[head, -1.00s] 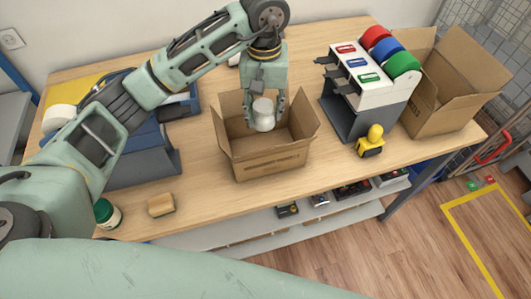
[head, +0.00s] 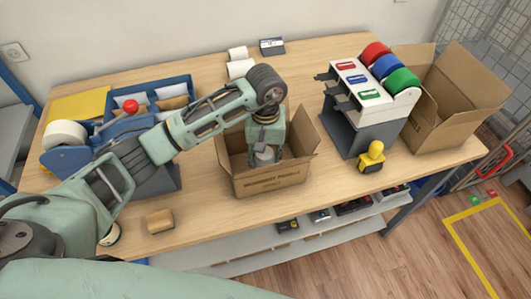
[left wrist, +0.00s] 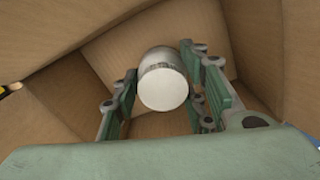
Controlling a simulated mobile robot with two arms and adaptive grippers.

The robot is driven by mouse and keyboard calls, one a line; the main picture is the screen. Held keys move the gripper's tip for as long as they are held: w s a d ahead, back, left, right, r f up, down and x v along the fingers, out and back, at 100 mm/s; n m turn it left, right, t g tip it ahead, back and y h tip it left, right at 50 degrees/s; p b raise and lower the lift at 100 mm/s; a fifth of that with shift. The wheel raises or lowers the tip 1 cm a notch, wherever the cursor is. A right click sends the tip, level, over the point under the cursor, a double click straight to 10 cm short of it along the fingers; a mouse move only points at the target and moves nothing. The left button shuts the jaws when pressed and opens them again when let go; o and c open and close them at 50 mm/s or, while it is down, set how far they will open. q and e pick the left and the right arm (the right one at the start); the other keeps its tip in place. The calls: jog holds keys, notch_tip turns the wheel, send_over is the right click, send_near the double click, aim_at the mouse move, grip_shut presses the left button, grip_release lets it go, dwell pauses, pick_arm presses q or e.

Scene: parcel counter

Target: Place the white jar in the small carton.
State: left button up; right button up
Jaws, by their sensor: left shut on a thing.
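The white jar (head: 264,157) is in the jaws of my left gripper (head: 264,154), down inside the open small carton (head: 271,181) in the middle of the counter. In the left wrist view the jar (left wrist: 163,85) sits between the two green fingers of the gripper (left wrist: 165,95), with the brown walls of the carton (left wrist: 65,90) around it. The gripper is shut on the jar. I cannot tell whether the jar touches the carton's floor. My right gripper is not in view.
A larger open carton (head: 450,100) stands at the right. A dispenser with red, blue and green rolls (head: 388,68) and a yellow-black stamp-like item (head: 371,157) are right of the small carton. A sponge (head: 159,221) lies at the front left. A blue organizer (head: 150,92) stands behind my arm.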

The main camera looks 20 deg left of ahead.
pick_arm(q)
jog(key=shift+f, duration=0.25)
jog(key=shift+f, duration=0.1)
jog(key=shift+f, duration=0.15)
jog(key=o, duration=1.3)
jog(key=shift+r, duration=0.35)
notch_tip(320, 180, up, 12)
jog(key=p, duration=0.4)
jog(key=shift+f, duration=0.15)
